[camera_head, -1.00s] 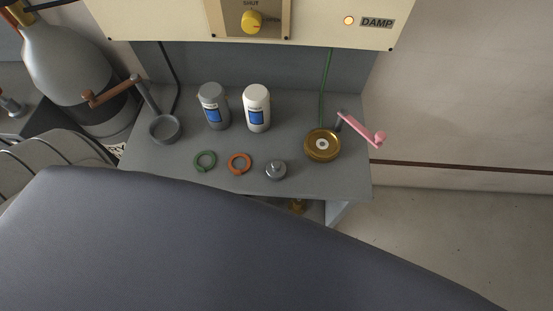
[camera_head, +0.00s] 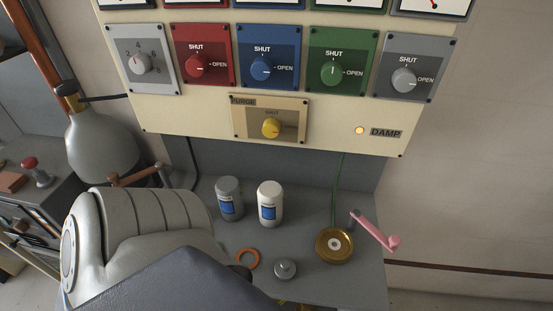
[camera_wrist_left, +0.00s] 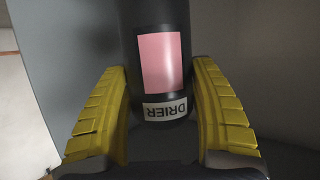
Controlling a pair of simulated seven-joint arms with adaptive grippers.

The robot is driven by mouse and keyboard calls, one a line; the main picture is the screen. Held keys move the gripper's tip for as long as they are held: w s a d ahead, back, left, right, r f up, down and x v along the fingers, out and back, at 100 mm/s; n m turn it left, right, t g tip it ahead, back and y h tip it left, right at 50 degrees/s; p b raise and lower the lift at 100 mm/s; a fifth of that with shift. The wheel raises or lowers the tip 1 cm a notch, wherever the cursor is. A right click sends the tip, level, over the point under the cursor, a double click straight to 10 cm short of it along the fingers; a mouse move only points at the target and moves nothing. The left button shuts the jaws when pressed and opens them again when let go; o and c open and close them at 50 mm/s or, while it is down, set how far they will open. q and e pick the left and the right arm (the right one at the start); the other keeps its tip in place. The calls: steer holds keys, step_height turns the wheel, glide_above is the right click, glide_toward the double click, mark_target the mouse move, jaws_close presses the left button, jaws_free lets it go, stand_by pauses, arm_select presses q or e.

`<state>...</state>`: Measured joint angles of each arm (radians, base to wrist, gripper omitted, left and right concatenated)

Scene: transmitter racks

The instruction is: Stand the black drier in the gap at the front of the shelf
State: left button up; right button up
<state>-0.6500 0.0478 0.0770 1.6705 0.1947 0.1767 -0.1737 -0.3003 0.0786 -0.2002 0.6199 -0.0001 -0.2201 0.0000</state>
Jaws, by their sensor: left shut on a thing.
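The black drier (camera_wrist_left: 167,113) is a dark cylinder with a pink patch and a white label reading DRIER, which appears upside down in the left wrist view. My left gripper (camera_wrist_left: 163,112) has its yellow ribbed fingers on either side of it and is shut on it. In the head view the drier and the left gripper are hidden behind my own arm. The shelf (camera_head: 310,255) carries a grey bottle (camera_head: 229,200) and a white bottle (camera_head: 270,204), both upright with blue labels, towards the back. My right gripper is not in view.
A cream panel with coloured valve knobs overhangs the back. A grey gas cylinder (camera_head: 100,145) stands at left.

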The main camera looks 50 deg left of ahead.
arm_select(q)
step_height(320, 180, down, 15)
stand_by(0.6)
steer(key=shift+f, duration=1.8)
steer(key=o, duration=1.6)
steer(key=shift+f, duration=0.15)
steer(key=shift+s, duration=0.1)
steer(key=v, duration=1.2)
